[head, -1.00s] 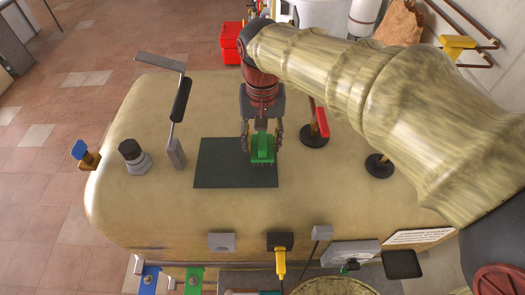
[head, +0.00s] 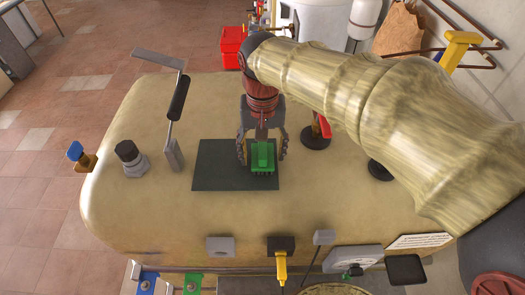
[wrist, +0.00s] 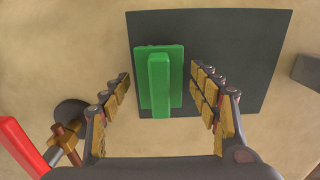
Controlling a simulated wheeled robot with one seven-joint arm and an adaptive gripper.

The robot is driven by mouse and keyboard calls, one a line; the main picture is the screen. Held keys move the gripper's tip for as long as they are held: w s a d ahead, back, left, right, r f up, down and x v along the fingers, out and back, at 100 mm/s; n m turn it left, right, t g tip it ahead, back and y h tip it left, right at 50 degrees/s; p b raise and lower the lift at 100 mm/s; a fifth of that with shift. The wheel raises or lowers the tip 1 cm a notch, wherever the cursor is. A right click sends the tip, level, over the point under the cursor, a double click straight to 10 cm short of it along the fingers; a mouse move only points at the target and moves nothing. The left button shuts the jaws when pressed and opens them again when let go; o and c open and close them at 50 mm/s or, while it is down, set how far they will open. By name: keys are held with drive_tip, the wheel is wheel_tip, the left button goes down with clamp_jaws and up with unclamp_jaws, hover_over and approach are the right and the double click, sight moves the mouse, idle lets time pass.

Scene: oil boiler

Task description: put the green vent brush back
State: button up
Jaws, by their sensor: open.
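The green vent brush (head: 262,157) rests on the dark rectangular mat (head: 218,166) on top of the boiler, near the mat's right edge. In the wrist view the brush (wrist: 159,82) lies with its raised handle along the middle, over the mat (wrist: 245,60). My gripper (head: 262,152) is open above the brush, one finger on each side. In the wrist view my gripper (wrist: 163,95) shows a gap between each finger and the brush.
A crank lever with a black grip (head: 179,97) stands left of the mat, with a black-topped knob (head: 131,158) further left. A red-handled valve (head: 322,127) stands close to the right of my gripper.

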sight(263, 148)
wheel_tip(263, 148, up, 12)
drive_tip(key=shift+r+b, duration=0.2)
drive_tip(key=shift+b, duration=0.25)
drive_tip(key=s+d+f+t, duration=0.2)
drive_tip(key=s+d+f, duration=0.1)
drive_tip(key=d, duration=0.4)
drive_tip(key=s+d+f+t, duration=0.1)
drive_tip(key=s+d+f, duration=0.2)
drive_tip(key=s+d, duration=0.3)
drive_tip(key=s+d+f+t, duration=0.2)
drive_tip(key=s+d+f, duration=0.2)
drive_tip(key=d, duration=0.3)
drive_tip(key=shift+s+d+m+t, duration=0.3)
drive_tip(key=shift+s+d, duration=0.05)
drive_tip(key=shift+d+f, duration=0.1)
drive_tip(key=shift+f, duration=0.05)
drive_tip(key=shift+s, duration=0.1)
